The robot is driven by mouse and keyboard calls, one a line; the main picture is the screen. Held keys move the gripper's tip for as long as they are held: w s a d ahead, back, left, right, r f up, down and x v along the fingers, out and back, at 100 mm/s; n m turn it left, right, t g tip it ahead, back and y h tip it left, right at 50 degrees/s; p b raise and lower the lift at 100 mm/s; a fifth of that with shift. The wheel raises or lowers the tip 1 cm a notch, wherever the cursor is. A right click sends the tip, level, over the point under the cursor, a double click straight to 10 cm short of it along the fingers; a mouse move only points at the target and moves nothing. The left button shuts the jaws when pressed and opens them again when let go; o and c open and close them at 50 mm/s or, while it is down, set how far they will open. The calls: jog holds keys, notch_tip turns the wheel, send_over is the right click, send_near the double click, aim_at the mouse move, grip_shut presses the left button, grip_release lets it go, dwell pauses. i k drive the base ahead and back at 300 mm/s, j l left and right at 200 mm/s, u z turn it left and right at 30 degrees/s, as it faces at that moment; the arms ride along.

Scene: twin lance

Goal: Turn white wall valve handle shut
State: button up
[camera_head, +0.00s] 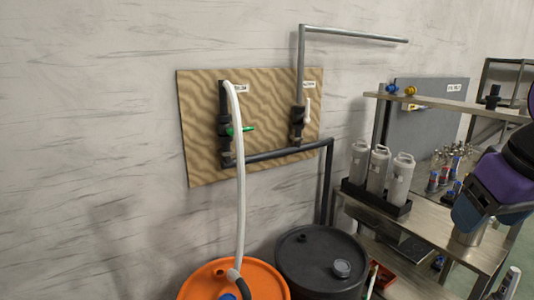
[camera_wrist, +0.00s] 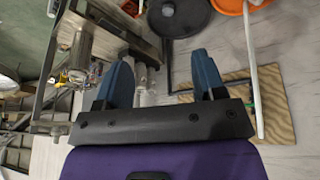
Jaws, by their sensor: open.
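The white valve handle (camera_head: 308,110) is on a dark valve at the right of a wood-grained wall board (camera_head: 200,150). It stands roughly upright, alongside the vertical pipe. A green valve handle (camera_head: 240,130) on the left valve sticks out sideways to the right. My gripper (camera_head: 478,215) is at the far right of the head view, well away from the board and over the steel bench. In the wrist view its two blue fingers (camera_wrist: 162,78) are spread apart with nothing held. The board (camera_wrist: 276,125) is partly hidden there, and I cannot make out the white handle.
An orange drum (camera_head: 205,280) with a white hose (camera_head: 239,190) and a black drum (camera_head: 315,265) stand below the board. A steel bench (camera_head: 440,235) with grey bottles (camera_head: 378,168) and a shelf stands right of the board. Bare wall lies left.

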aim_at(306, 119)
jog(key=i+l+u, duration=0.45)
jog(key=i+l, duration=0.35)
jog(key=l, duration=0.1)
